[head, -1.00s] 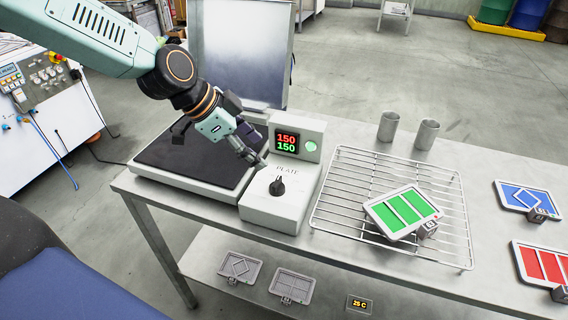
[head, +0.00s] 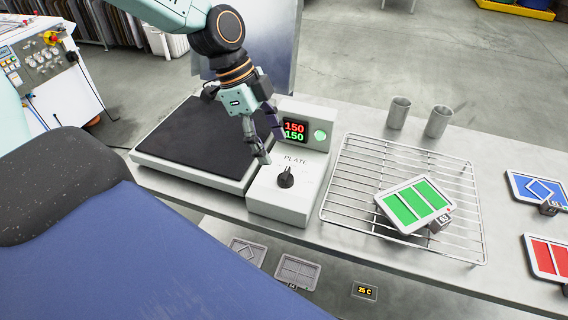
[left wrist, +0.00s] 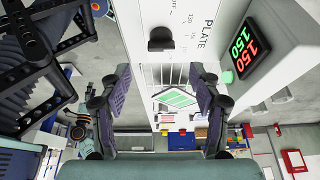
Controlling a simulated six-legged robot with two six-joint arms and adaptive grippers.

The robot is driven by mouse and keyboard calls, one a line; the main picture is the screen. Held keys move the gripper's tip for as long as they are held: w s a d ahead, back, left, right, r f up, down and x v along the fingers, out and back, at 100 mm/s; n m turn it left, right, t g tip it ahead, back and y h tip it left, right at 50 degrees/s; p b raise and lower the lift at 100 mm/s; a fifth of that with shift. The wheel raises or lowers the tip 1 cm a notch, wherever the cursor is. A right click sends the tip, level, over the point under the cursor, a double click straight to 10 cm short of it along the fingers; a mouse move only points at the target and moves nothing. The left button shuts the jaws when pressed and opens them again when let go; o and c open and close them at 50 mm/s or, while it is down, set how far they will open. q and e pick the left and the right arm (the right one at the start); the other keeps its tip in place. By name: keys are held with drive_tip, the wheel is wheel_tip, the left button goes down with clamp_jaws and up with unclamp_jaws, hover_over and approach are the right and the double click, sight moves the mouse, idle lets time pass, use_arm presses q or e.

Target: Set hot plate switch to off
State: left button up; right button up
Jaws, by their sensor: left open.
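The hot plate (head: 200,137) is a black flat slab on a white base. Its control box (head: 262,200) carries a dark knob (head: 286,178) under the word PLATE. The display (head: 294,130) reads 150 in red over 150 in green, beside a lit green round lamp (head: 320,136). My left gripper (head: 270,147) hangs above the box, just behind and left of the knob, open and empty. In the left wrist view the knob (left wrist: 160,40) shows beyond the open fingers (left wrist: 160,78), apart from them. My right gripper is out of view.
A wire rack (head: 355,190) with a tilted green-panelled tray (head: 413,205) stands right of the box. Two metal cups (head: 398,112) are behind it. Blue (head: 538,188) and red (head: 547,258) trays lie at right. Grey trays (head: 297,271) sit on the lower shelf.

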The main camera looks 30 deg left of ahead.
sight(285, 172)
use_arm(q)
drive_tip(key=b+x, duration=0.2)
drive_tip(key=x, duration=0.5)
drive_tip(key=shift+w, duration=0.2)
drive_tip(key=shift+s+a+r, duration=0.1)
drive_tip(key=shift+s+a, duration=0.05)
drive_tip(key=shift+s, duration=0.2)
drive_tip(key=shift+w, duration=0.35)
drive_tip(key=c, duration=0.3)
drive_tip(key=shift+s, duration=0.2)
drive_tip(key=c, duration=0.9)
